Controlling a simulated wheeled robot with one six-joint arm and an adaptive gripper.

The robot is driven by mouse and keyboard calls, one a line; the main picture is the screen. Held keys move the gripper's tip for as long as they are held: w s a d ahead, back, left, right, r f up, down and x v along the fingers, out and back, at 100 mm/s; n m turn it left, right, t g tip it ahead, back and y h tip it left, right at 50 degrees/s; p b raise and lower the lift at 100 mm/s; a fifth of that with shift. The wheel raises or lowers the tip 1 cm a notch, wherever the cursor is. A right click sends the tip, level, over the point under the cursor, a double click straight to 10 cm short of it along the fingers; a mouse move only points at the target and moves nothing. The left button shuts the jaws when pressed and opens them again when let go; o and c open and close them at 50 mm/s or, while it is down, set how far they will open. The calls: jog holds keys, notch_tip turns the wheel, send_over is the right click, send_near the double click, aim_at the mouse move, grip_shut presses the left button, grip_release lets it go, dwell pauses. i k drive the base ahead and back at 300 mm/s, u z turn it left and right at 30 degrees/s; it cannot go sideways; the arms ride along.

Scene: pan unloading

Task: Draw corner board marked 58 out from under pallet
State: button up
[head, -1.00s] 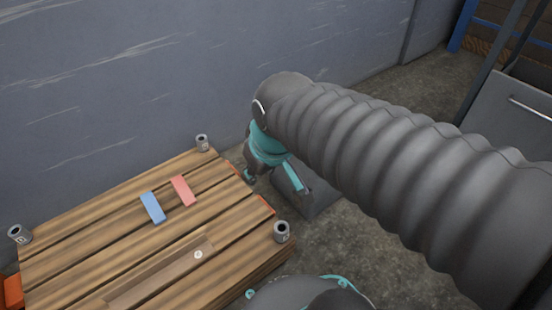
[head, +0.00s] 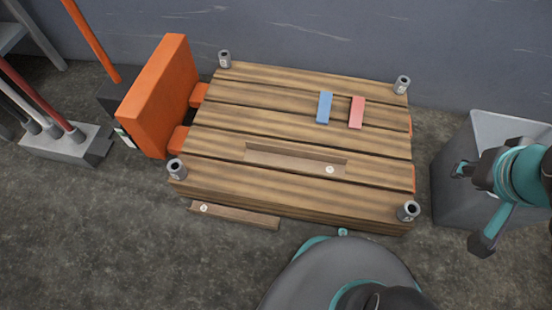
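The wooden pallet (head: 300,92) stands on the floor before the wall. A brown corner board (head: 238,216) with a round white label lies along the pallet's front edge at the left, partly jutting out from beneath it. A second brown corner board (head: 290,158) with a similar label lies on top of the pallet. The marks on both labels are too small to read. My gripper (head: 473,206), teal and dark, is at the right, clear of the pallet and both boards. Its fingers are spread and nothing shows between them.
A grey bin (head: 450,170) stands right of the pallet, partly behind my gripper. Orange forks with an upright orange plate (head: 163,95) reach the pallet's left side. Grey cups (head: 409,211) stand at its corners. Blue (head: 324,107) and pink (head: 356,112) blocks lie on top. Front-left floor is clear.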

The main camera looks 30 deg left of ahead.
aim_at(256, 220)
jog(key=z, duration=0.05)
jog(key=k, duration=0.5)
jog(key=u, duration=0.6)
jog(key=i, duration=0.35)
jog(key=u, duration=1.55)
